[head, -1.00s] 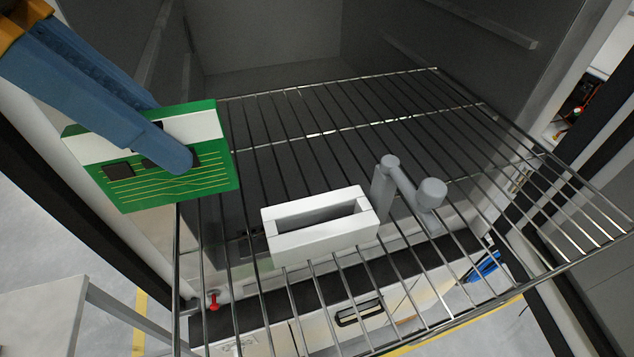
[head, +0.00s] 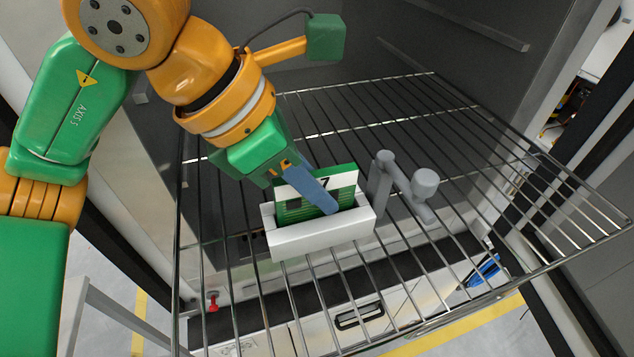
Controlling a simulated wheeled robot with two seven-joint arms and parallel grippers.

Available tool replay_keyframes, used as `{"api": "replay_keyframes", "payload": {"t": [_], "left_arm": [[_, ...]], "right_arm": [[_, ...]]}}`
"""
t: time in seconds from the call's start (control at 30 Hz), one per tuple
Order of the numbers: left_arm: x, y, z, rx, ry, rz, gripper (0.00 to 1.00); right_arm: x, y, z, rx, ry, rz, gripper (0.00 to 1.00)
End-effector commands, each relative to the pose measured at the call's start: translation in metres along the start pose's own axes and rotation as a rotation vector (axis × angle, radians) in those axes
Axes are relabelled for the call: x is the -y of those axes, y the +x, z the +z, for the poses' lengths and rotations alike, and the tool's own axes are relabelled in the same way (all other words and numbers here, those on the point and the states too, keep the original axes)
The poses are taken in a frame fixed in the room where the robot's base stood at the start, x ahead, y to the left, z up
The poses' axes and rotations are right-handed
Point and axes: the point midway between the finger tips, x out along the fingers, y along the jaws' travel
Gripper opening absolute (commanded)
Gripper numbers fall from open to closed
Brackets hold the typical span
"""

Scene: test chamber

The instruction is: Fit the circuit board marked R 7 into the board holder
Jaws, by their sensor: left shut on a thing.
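The green circuit board (head: 346,184) has a white label strip on which a 7 shows; my finger covers the rest of the marking. The white board holder (head: 322,236) stands on the wire rack. The board stands roughly upright with its lower edge inside the holder's slot, hidden by the front wall; I cannot tell how deep it sits. My left gripper (head: 318,196) is shut on the board, with a blue finger across its front face. My right gripper is not in view.
The wire rack (head: 480,190) sticks out of the grey chamber. A grey clamp-like fixture (head: 404,187) stands on it just right of the holder, close to the board. The rack is clear to the right and behind.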

Motion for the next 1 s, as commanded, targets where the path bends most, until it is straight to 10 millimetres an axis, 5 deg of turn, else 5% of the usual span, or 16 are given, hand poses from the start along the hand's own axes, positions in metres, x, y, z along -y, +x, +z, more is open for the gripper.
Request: {"api": "replay_keyframes", "payload": {"t": [0.43,0.47,0.53,0.63,0.77,1.0], "left_arm": [[0.000,0.011,-0.008,-0.008,-0.001,-0.003,0.00],[0.000,0.012,-0.008,-0.010,-0.001,-0.003,0.24],[0.000,0.012,-0.009,-0.012,-0.001,-0.004,0.43],[0.000,0.011,-0.008,-0.013,-0.001,-0.004,0.46],[0.000,-0.004,0.001,-0.012,0.000,-0.004,0.46],[-0.001,-0.052,0.000,-0.002,-0.003,0.001,0.46]], "right_arm": [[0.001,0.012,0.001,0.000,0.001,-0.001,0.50],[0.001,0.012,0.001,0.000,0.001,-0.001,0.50],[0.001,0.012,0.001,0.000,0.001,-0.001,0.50],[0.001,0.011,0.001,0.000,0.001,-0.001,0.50],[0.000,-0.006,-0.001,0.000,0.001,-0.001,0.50],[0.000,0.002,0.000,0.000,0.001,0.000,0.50]]}}
